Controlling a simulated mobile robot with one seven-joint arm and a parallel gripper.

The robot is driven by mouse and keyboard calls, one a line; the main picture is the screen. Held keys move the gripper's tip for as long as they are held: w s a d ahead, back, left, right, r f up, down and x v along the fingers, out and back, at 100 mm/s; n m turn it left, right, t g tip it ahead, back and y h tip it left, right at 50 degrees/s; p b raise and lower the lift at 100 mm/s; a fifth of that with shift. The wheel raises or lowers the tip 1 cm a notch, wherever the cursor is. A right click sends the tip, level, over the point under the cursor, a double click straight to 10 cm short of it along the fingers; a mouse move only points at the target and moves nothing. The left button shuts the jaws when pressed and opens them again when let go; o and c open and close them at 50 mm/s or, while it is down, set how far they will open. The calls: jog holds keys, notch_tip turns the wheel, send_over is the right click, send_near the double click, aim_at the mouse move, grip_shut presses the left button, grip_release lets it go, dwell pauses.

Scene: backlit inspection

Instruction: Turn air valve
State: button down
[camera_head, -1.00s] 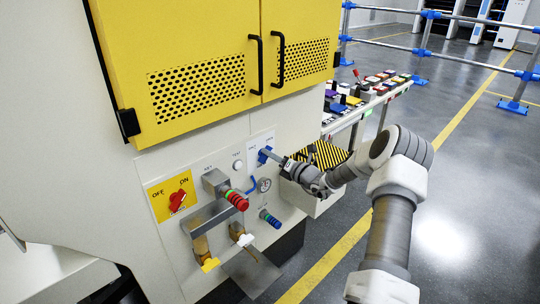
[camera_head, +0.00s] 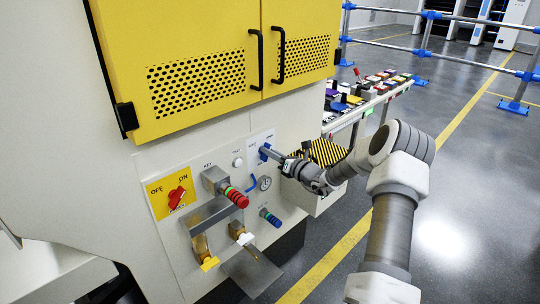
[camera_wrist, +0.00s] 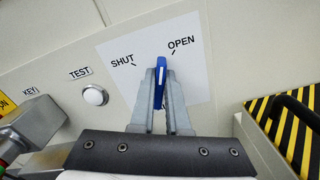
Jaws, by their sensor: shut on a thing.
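The air valve is a blue lever handle (camera_wrist: 161,82) on a white label plate (camera_wrist: 192,62) marked SHUT and OPEN. In the wrist view its tip points up, between the two words and nearer the OPEN mark. My gripper (camera_wrist: 161,90) is shut on the blue handle, with one finger on each side.
A TEST button (camera_wrist: 95,95) and a grey KEY block (camera_wrist: 38,125) sit left of the valve. A red switch (camera_head: 177,196) on a yellow plate is further left. A black-and-yellow striped box (camera_head: 325,152) lies close beside my arm. Yellow cabinet doors (camera_head: 205,60) are above.

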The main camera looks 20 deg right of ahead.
jog(key=n+b, duration=0.8)
jog(key=n, duration=0.1)
jog(key=n+b, duration=0.4)
jog(key=b, duration=0.1)
jog(key=shift+s+a+f, duration=0.15)
jog(key=shift+a+f, duration=0.05)
jog(key=shift+a, duration=0.2)
jog(key=shift+r+n, duration=0.1)
jog(key=shift+n, duration=0.3)
jog(key=c, duration=0.9)
grip_release()
jog(key=p+v, duration=0.3)
jog(key=v, duration=1.4)
jog(key=shift+s, duration=0.25)
jog(key=shift+r, duration=0.1)
